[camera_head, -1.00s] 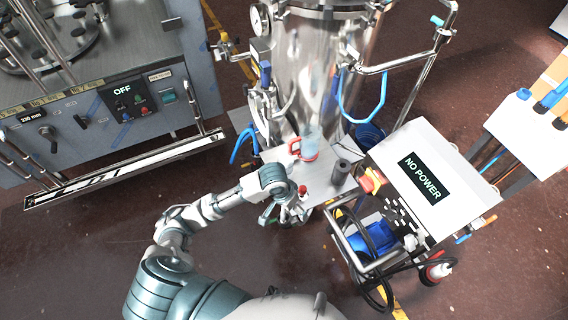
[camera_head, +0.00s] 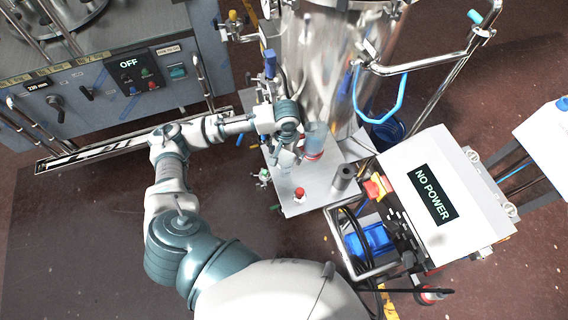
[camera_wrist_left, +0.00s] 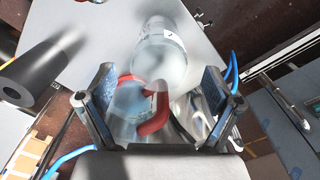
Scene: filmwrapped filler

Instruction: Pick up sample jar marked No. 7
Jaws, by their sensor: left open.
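The clear sample jar (camera_head: 314,140) stands on the small metal shelf (camera_head: 330,184) beside the steel vessel, with red at its base. In the left wrist view the clear jar (camera_wrist_left: 168,62) has a pale label whose number I cannot read. My left gripper (camera_head: 291,157) is beside the jar, on its left in the head view. In the wrist view its two fingers (camera_wrist_left: 158,88) are spread apart, with the jar and a curved red part (camera_wrist_left: 152,112) showing between them. Contact with the jar is not clear. My right gripper is out of view.
A red-topped item (camera_head: 299,194) and a dark grey cylinder (camera_head: 343,177) stand on the shelf near the jar. The steel vessel (camera_head: 330,65) rises behind. A "NO POWER" box (camera_head: 446,205) is at right; an "OFF" panel (camera_head: 135,72) is at left.

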